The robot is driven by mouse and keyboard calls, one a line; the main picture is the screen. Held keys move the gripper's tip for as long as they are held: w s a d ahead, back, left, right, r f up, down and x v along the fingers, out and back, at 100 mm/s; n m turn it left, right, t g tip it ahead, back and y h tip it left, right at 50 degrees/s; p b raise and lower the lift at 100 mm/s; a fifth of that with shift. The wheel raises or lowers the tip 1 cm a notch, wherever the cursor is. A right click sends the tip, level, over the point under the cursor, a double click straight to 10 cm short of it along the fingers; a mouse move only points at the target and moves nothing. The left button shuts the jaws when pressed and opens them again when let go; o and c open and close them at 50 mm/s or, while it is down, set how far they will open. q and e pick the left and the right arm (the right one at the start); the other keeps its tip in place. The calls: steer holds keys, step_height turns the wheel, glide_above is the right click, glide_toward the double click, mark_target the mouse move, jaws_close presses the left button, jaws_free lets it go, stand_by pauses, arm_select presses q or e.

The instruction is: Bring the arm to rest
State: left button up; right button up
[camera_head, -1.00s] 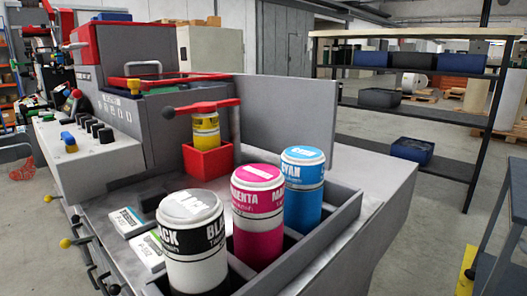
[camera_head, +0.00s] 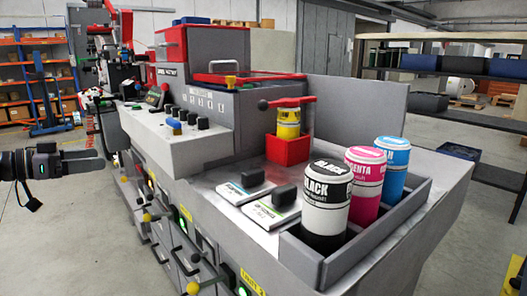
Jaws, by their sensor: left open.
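My left gripper (camera_head: 98,160) reaches in from the left edge, with a black wrist and grey fingers pointing right. I cannot tell how far the fingertips are from the machine's side. My right gripper is not in view.
Black (camera_head: 327,205), magenta (camera_head: 366,180) and cyan (camera_head: 393,165) canisters stand in a grey tray at the machine's near end. A yellow canister (camera_head: 288,124) sits in a red holder. Levers (camera_head: 207,271) stick out from the machine's front. Floor (camera_head: 45,240) below my gripper is clear.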

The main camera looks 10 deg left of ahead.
arm_select(q)
steer(key=s+d+f+n+g+y+p, duration=0.15)
steer(key=d+f, duration=0.25)
steer(key=f, duration=0.6)
steer(key=s+d+f+n+g+y+p, duration=0.1)
steer(key=d+f+y+p, duration=0.2)
steer(key=f, duration=0.7)
steer(key=s+d+f+n+g+y, duration=0.1)
steer(key=d+f+g+y, duration=0.15)
steer(key=d+f, duration=0.55)
steer(key=s+d+f+p, duration=0.3)
steer(key=s+d+f, duration=0.5)
steer(key=s, duration=0.3)
steer(key=s+d+r+t+p, duration=0.2)
steer(key=s+d+r, duration=0.1)
steer(key=s+d, duration=0.6)
steer(key=s, duration=0.3)
steer(key=shift+d+r+p, duration=0.3)
steer(key=shift+d+r, duration=0.05)
steer(key=shift+d, duration=0.05)
steer(key=shift+n, duration=0.25)
